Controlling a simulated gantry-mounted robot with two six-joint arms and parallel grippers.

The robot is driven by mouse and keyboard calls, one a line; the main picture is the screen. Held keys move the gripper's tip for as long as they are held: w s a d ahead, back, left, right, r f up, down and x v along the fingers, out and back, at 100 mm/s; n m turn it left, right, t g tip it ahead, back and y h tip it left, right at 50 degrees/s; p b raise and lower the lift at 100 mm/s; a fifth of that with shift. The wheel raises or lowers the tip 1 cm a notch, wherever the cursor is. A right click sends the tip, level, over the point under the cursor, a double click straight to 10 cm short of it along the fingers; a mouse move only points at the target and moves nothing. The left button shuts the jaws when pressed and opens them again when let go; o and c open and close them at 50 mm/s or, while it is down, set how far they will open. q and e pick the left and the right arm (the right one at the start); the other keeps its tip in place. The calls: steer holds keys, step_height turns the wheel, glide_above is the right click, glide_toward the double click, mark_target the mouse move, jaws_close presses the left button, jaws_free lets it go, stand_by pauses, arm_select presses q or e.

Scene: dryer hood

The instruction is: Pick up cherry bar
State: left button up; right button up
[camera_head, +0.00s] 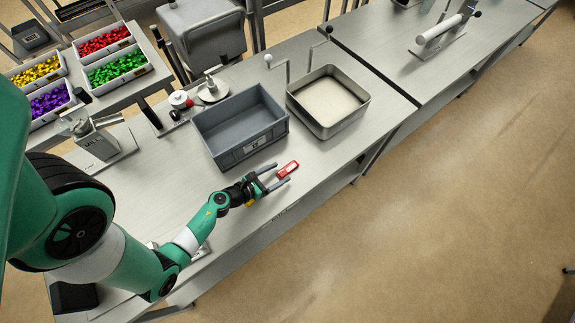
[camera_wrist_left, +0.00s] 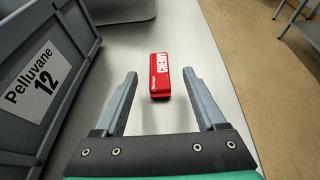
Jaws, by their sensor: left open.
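The cherry bar (camera_head: 287,169) is a small red block with white lettering, lying flat on the grey metal table near its front edge. No contact with the bar is visible. My right gripper is not in view.
A grey bin (camera_head: 205,124) labelled "Pelluvane 12" (camera_wrist_left: 36,84) stands close to the left gripper. A metal tray (camera_head: 364,100) with pale contents stands right of it. Trays of coloured pieces (camera_head: 88,60) are at the back left. The table's front edge is close to the bar.

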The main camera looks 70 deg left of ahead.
mark_target(290, 167)
arm_select(q)
steer(key=x, duration=0.4)
steer(key=shift+w+a+f+b, duration=0.15)
steer(key=shift+w+b, duration=0.1)
steer(key=shift+b, duration=0.15)
jaws_close()
